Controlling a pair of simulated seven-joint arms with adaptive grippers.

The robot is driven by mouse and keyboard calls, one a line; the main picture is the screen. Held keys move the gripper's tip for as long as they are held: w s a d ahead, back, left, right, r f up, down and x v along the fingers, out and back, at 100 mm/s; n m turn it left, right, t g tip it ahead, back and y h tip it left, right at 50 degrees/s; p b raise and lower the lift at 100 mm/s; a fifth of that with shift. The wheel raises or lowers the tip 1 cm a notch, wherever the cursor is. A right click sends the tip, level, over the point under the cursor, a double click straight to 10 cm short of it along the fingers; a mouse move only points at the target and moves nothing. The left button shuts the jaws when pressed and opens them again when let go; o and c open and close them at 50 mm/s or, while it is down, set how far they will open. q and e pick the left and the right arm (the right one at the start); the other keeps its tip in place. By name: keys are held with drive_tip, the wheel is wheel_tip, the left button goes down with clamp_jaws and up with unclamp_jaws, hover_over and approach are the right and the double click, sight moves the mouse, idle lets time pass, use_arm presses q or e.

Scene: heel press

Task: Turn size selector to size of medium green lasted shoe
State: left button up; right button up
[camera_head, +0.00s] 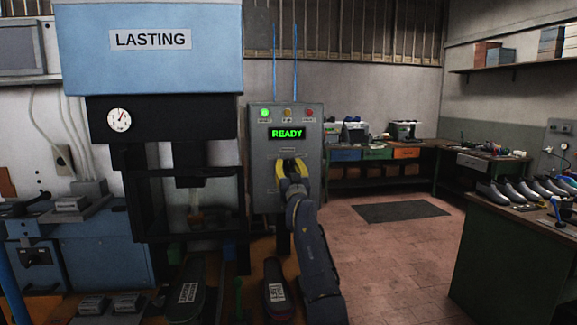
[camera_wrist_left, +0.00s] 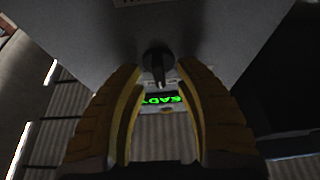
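The grey control panel (camera_head: 258,150) carries a green READY display (camera_head: 286,133) and a row of lamps, the left one lit green. In the left wrist view a dark round selector knob (camera_wrist_left: 157,62) with a pointer is on the panel face. My left gripper (camera_head: 293,165) is at the panel below the display; in the wrist view its yellow fingers (camera_wrist_left: 158,72) are apart on either side of the knob, and contact cannot be told. A dark greenish shoe (camera_head: 187,293) and a dark shoe with red edging (camera_head: 275,290) lie on the bench with white labels, too small to read. My right gripper is out of view.
The blue and black LASTING press (camera_head: 150,45) stands left of the panel. Grey blocks (camera_head: 90,195) sit at the far left. A green workbench (camera_head: 510,250) with several shoes is at the right. Open floor lies between.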

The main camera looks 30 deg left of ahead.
use_arm(q)
drive_tip(key=v, duration=0.6)
drive_tip(key=shift+s+d, duration=0.2)
drive_tip(key=shift+w+f, duration=0.1)
drive_tip(key=shift+f, duration=0.05)
